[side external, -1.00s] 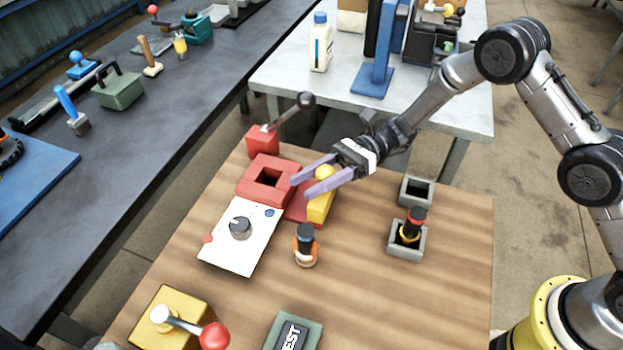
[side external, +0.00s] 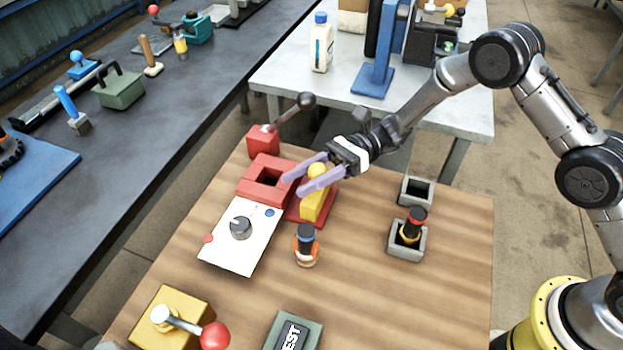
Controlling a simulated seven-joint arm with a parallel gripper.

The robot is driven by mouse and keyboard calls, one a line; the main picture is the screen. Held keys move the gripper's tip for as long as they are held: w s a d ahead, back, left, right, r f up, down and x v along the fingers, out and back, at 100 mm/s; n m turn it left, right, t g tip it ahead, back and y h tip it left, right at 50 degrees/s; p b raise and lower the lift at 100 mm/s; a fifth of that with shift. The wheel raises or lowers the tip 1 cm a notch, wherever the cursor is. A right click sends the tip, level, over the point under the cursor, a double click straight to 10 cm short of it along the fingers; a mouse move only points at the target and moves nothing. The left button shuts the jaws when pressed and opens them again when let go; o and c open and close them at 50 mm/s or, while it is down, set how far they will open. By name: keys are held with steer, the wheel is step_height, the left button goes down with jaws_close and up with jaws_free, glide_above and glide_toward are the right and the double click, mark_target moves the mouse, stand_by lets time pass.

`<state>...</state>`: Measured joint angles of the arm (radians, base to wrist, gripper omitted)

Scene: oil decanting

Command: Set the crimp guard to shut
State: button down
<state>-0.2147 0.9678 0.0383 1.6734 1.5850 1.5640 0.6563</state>
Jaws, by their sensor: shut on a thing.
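The crimp guard appears to be the yellow block (side external: 312,207) with a round yellow knob (side external: 317,171), on a red base plate (side external: 298,219). It stands just right of the red housing (side external: 258,188) with a square opening, and the opening is uncovered. My gripper (side external: 294,184) reaches in from the upper right, its two lilac fingers on either side of the yellow knob, shut on it. The fingertips extend past the knob toward the red housing. The near finger hides part of the yellow block.
A white panel with a grey dial (side external: 240,228) lies in front of the housing. An orange and black piece (side external: 306,246) stands nearby. Grey sockets (side external: 408,240) are at right, one holding a black-and-red piece. A black-knobbed lever (side external: 303,102) rises behind the housing.

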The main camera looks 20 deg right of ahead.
steer(key=shift+w+a, duration=1)
steer(key=shift+w, duration=0.1)
steer(key=shift+c, duration=1.9)
jaws_free()
steer(key=w+d, duration=0.2)
steer(key=d, duration=1.1)
steer(key=shift+w+d, duration=0.25)
steer(key=shift+w, duration=0.05)
steer(key=shift+r, duration=0.1)
